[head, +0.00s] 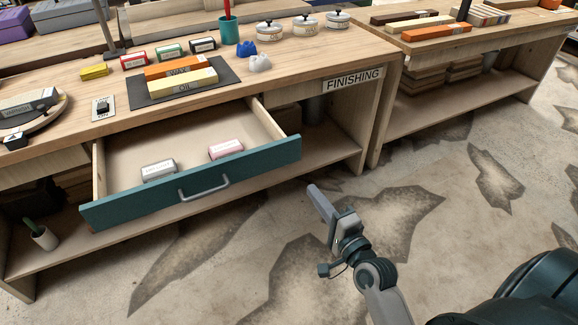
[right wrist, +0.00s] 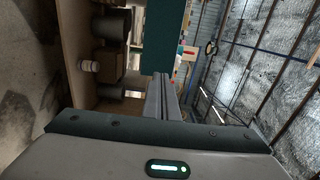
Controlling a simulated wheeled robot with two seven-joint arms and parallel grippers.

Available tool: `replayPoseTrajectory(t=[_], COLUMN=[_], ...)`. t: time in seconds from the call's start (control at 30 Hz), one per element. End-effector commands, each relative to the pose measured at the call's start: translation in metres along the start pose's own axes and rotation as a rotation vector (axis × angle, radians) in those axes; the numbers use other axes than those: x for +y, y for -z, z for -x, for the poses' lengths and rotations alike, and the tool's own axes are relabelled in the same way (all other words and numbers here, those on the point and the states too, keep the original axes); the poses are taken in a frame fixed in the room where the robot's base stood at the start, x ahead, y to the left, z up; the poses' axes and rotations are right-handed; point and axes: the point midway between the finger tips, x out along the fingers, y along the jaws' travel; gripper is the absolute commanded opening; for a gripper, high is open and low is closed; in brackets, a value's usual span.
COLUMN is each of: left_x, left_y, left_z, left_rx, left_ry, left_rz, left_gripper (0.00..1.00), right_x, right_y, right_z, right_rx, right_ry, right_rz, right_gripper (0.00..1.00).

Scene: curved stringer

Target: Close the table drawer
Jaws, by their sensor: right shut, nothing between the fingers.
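The table drawer is pulled well out from under the workbench, with a teal front (head: 120,205) and a grey bar handle (head: 204,190). Its teal front also shows at the top of the right wrist view (right wrist: 162,35). A grey labelled block (head: 158,171) and a pink labelled block (head: 226,149) lie inside it. My right gripper (head: 317,194) is shut and empty, to the right of the drawer front and apart from it. Its fingers also show in the right wrist view (right wrist: 160,95). My left gripper is not in view.
The wooden workbench top (head: 60,65) holds blocks on a dark mat (head: 140,99), a teal cup (head: 229,32) and lidded pots (head: 306,24). A second bench (head: 460,40) stands right. The floor ahead of the drawer is clear.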

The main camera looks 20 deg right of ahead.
Motion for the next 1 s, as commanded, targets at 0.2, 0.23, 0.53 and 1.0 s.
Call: replayPoseTrajectory(t=[0.2,0.23,0.53,1.0], left_x=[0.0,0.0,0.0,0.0], left_y=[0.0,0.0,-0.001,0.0], left_z=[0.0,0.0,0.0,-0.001], left_rx=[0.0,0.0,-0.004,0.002], left_ry=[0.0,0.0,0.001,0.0], left_rz=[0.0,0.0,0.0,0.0], left_gripper=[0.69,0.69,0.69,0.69], right_x=[0.0,0.0,-0.001,0.0], right_y=[0.0,0.0,0.0,0.0], right_z=[-0.002,-0.003,-0.029,-0.107], right_rx=[0.0,0.0,0.0,-0.001], right_ry=[-0.001,-0.001,0.002,0.0], right_rz=[0.001,0.001,0.001,0.002], right_gripper=[0.0,0.0,0.0,0.0])
